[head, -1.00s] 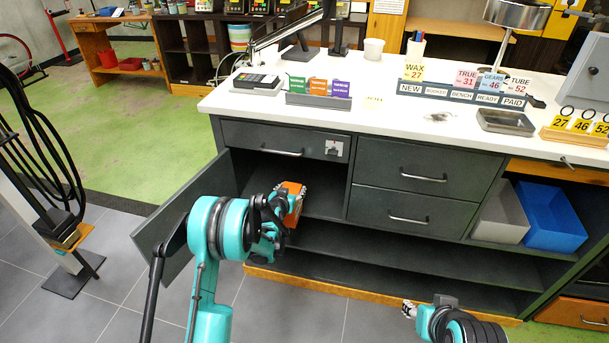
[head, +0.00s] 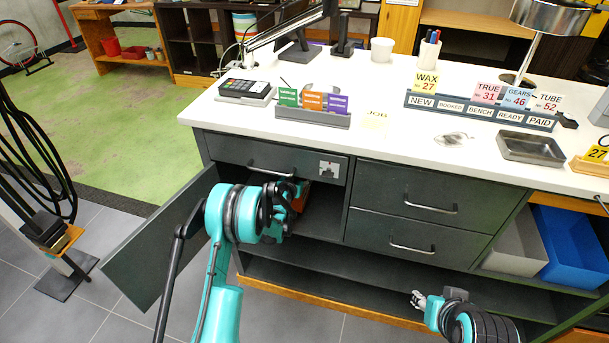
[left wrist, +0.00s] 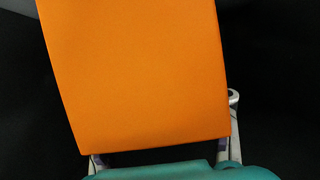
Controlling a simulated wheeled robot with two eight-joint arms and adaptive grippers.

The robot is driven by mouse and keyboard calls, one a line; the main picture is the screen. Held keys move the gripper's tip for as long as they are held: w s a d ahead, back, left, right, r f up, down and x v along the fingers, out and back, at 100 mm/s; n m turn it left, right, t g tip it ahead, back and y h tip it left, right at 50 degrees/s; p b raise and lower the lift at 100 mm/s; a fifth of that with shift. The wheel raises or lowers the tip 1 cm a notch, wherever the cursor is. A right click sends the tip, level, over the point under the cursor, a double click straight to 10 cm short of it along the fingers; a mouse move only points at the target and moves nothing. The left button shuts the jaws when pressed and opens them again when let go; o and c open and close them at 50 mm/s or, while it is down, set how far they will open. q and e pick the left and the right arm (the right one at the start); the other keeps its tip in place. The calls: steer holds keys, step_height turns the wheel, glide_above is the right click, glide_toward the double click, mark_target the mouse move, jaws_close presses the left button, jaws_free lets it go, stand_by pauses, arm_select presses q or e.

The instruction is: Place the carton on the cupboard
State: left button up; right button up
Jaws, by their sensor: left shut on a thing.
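The orange carton (left wrist: 135,70) fills much of the left wrist view, held between the fingers of my left gripper (left wrist: 160,160). In the head view only a small orange part of the carton (head: 300,200) shows past my left gripper (head: 285,205), inside the open left compartment of the dark cupboard (head: 400,250). Whether the carton touches the shelf is hidden. The cupboard door (head: 155,245) stands open to the left. My right gripper (head: 419,299) is low in front of the lower shelf, away from the carton; its finger opening is too small to tell.
The white counter top (head: 390,140) above holds a card terminal (head: 245,88), a card rack (head: 312,115), a sign rack (head: 480,108) and a metal tray (head: 530,149). Grey and blue bins (head: 570,245) sit at right. A drawer (head: 260,155) is above the compartment.

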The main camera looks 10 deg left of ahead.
arm_select(q)
steer(key=f+b, duration=0.1)
steer(key=f, duration=0.2)
steer(key=shift+s, duration=0.2)
steer(key=shift+w, duration=0.1)
steer(key=o, duration=1.5)
steer(key=shift+s+r, duration=0.25)
steer(key=shift+s, duration=0.2)
steer(key=p+v, duration=0.4)
steer(key=v, duration=0.7)
steer(key=shift+s+a, duration=0.1)
steer(key=shift+s, duration=0.1)
